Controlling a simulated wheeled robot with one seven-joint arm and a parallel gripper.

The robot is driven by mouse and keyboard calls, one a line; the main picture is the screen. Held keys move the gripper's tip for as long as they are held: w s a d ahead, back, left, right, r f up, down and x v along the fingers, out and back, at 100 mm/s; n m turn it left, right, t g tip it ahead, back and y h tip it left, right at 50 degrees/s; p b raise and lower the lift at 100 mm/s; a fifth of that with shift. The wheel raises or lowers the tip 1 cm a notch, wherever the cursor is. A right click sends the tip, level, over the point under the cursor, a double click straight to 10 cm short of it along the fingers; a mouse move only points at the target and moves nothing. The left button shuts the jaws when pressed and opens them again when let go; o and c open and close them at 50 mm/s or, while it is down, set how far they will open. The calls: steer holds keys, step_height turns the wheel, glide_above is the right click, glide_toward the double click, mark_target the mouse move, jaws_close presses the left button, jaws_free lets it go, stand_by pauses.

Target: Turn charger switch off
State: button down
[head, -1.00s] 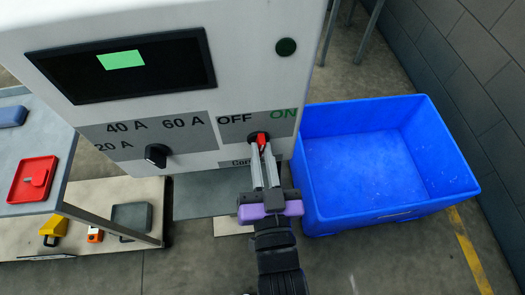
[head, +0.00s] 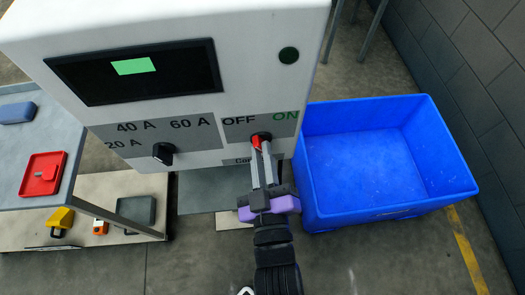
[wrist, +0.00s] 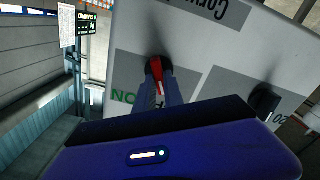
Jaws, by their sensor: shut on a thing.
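The charger cabinet (head: 150,28) is pale, with a dark screen (head: 135,72) showing a green patch. Its red-and-black rotary switch (head: 257,141) sits below the labels OFF and ON. The red part lies toward the OFF side of the black base. My gripper (head: 262,153) reaches up from below, its two grey fingers shut on the switch. In the wrist view the red switch (wrist: 155,69) shows between the fingertips (wrist: 160,90), with the upside-down ON label at left. The fingers partly hide the switch.
A black current knob (head: 163,153) marked 20 A, 40 A and 60 A is left of the switch. A large empty blue bin (head: 462,188) stands on the floor at right. A grey table (head: 30,193) with a red tray (head: 43,174) is at left.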

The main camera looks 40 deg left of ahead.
stand_by(0.5)
steer(key=c, duration=1.4)
jaws_free()
steer(key=shift+c, duration=0.2)
steer(key=b+v, duration=0.1)
steer(key=v, duration=0.6)
steer(key=shift+s+d+b, duration=0.25)
steer(key=shift+s+b, duration=0.05)
